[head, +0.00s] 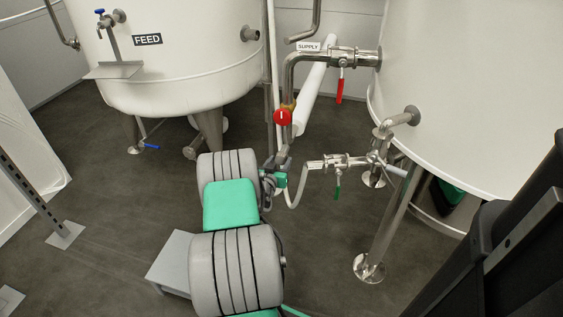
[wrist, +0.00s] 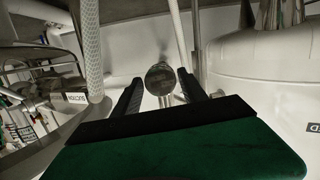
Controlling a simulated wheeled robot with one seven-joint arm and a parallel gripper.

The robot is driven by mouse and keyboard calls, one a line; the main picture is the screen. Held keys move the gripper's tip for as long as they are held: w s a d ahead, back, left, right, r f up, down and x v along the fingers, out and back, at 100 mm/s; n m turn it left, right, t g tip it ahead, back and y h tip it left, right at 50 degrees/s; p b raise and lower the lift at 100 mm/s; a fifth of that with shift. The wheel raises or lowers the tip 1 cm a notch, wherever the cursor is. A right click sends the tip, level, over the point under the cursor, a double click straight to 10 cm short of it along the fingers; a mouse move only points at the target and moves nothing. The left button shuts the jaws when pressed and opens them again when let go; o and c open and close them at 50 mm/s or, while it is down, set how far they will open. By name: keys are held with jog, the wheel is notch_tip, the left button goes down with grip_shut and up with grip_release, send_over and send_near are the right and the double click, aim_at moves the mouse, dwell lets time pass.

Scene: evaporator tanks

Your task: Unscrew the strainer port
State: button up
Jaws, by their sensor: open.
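The strainer port appears in the wrist view as a round metal cap (wrist: 158,80) facing the camera, on the end of a pipe fitting. My gripper (wrist: 160,85) is open, with one dark finger to the left of the cap and one to the right. I cannot tell whether either finger touches it or how deep the cap sits between them. In the head view, my gripper (head: 274,178) is at the lower end of the supply pipe, below the red round handle (head: 283,117). The port is mostly hidden there by my wrist.
A supply valve with a red lever (head: 340,85) is above right. A lower valve with a green lever (head: 337,186) and a pale hose (head: 297,190) are close on the right. The FEED tank (head: 170,75) stands left, another tank (head: 475,90) right. A grey box (head: 172,262) is on the floor.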

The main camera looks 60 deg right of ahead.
jog(key=m+b, duration=0.1)
jog(key=m, duration=0.1)
jog(key=shift+s+f+m+t+b, duration=0.1)
jog(key=shift+f+m+t+b, duration=0.1)
jog(key=shift+m+t+b, duration=0.15)
jog(key=shift+r+m+t+b, duration=0.1)
jog(key=shift+m+t+b, duration=0.25)
jog(key=shift+m, duration=0.4)
jog(key=m+b, duration=0.2)
jog(key=shift+f+m+t+b, duration=0.2)
jog(key=shift+m+t+b, duration=0.1)
jog(key=shift+m+b, duration=0.1)
jog(key=shift+m, duration=0.4)
jog(key=shift+r+m, duration=0.25)
jog(key=shift+m, duration=0.05)
jog(key=shift+c, duration=0.5)
grip_shut()
